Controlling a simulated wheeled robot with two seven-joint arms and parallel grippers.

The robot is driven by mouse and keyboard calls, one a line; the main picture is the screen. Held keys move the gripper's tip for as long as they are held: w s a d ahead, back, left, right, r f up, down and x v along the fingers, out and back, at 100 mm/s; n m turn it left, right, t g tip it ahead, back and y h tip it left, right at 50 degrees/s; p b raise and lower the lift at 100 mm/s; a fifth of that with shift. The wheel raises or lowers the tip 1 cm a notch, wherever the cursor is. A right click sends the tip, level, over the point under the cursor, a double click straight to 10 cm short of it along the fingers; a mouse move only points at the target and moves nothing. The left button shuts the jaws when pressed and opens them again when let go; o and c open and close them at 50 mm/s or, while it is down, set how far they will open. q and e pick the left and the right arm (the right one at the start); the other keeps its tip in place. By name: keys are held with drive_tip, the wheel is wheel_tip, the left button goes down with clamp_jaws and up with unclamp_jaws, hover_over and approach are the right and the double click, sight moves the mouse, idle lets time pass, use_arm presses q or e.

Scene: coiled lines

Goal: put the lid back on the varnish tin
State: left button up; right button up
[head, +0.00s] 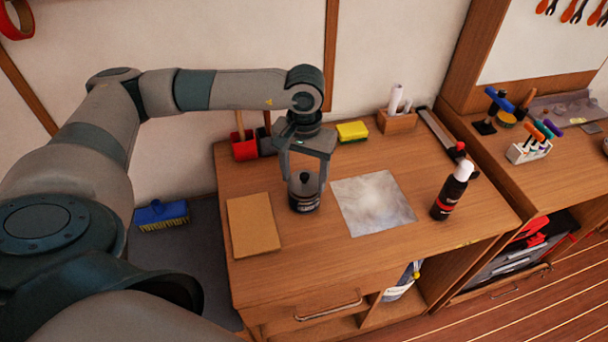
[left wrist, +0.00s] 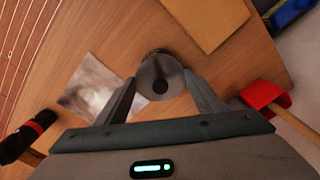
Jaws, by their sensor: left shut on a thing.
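The varnish tin (head: 305,203) is a dark can with a pale label band, upright on the wooden bench. Its grey round lid (head: 305,186) with a dark knob is at the top of the tin. My left gripper (head: 306,178) comes down from above and is shut on the lid, one finger on each side. In the left wrist view the lid (left wrist: 152,70) lies between the fingertips (left wrist: 160,80), its knob facing the camera. The lid hides the tin's mouth, and I cannot tell whether it is fully seated. My right gripper is not in view.
A stained pale sheet (head: 372,203) lies right of the tin, a brown board (head: 253,224) left. A dark bottle with a white cap (head: 453,190) stands further right. Behind are a red container (head: 244,147), a yellow sponge (head: 352,131) and a wooden holder (head: 397,122). The bench front is clear.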

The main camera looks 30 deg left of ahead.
use_arm(q)
drive_tip(key=b, duration=0.3)
drive_tip(key=shift+f, duration=0.15)
idle(3.4)
idle(0.3)
drive_tip(key=o, duration=1.5)
drive_tip(key=shift+r+p, duration=0.8)
drive_tip(key=shift+r, duration=2.7)
clamp_jaws()
